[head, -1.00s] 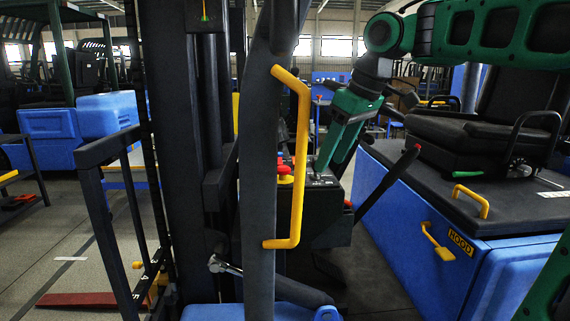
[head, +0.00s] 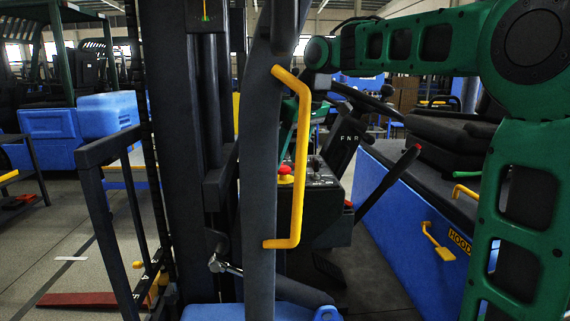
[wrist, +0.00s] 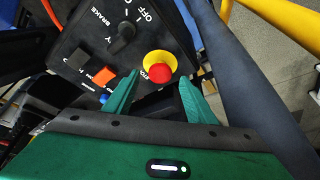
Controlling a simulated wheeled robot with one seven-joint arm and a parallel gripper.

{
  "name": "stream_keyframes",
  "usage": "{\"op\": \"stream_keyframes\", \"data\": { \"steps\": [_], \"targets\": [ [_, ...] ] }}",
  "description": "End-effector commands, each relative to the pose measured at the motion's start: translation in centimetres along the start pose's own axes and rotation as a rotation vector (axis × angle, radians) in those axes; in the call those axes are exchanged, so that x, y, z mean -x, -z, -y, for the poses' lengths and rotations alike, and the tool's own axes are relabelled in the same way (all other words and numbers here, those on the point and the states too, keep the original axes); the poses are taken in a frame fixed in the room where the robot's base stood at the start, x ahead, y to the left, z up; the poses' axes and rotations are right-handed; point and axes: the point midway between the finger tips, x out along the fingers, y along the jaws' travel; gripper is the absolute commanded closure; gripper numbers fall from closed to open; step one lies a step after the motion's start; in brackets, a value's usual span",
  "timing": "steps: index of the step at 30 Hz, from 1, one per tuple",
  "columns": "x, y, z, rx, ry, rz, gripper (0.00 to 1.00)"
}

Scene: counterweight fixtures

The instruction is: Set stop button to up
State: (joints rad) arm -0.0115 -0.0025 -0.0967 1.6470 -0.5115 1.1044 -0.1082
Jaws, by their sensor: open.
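The stop button, a red mushroom cap on a yellow collar (head: 285,174), sits on the black control panel just left of the yellow grab handle. In the wrist view, the stop button (wrist: 160,72) lies just beyond my fingertips, close to the middle. I cannot tell whether its cap is up or pressed. My gripper (wrist: 157,88) is open, with its two green fingers spread and nothing between them. In the head view the gripper is mostly hidden behind the dark post and the yellow handle.
The dark post (head: 257,200) and yellow grab handle (head: 302,160) stand close beside the panel. The panel carries a black rotary knob (wrist: 124,35) marked OFF and an orange switch (wrist: 104,76). A steering wheel (head: 362,98) is behind the panel.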

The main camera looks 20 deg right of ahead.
Motion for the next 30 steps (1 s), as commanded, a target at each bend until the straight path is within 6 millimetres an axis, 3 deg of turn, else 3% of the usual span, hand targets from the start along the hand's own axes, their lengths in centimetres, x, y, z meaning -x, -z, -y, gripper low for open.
{"op": "stream_keyframes", "data": {
  "steps": [6, 15, 17, 22, 30],
  "targets": [
    [-1.7, 0.0, 0.0, 0.0, 0.0, 0.0, 0.49],
    [-1.9, -0.1, -0.1, -0.001, -0.001, 0.0, 0.49],
    [-1.9, -0.1, -0.1, -0.001, -0.001, 0.0, 0.59],
    [-1.9, -0.1, -0.1, -0.002, -0.001, 0.0, 0.99],
    [-0.4, 0.6, -0.2, -0.002, -0.002, -0.003, 1.0]
  ]
}}
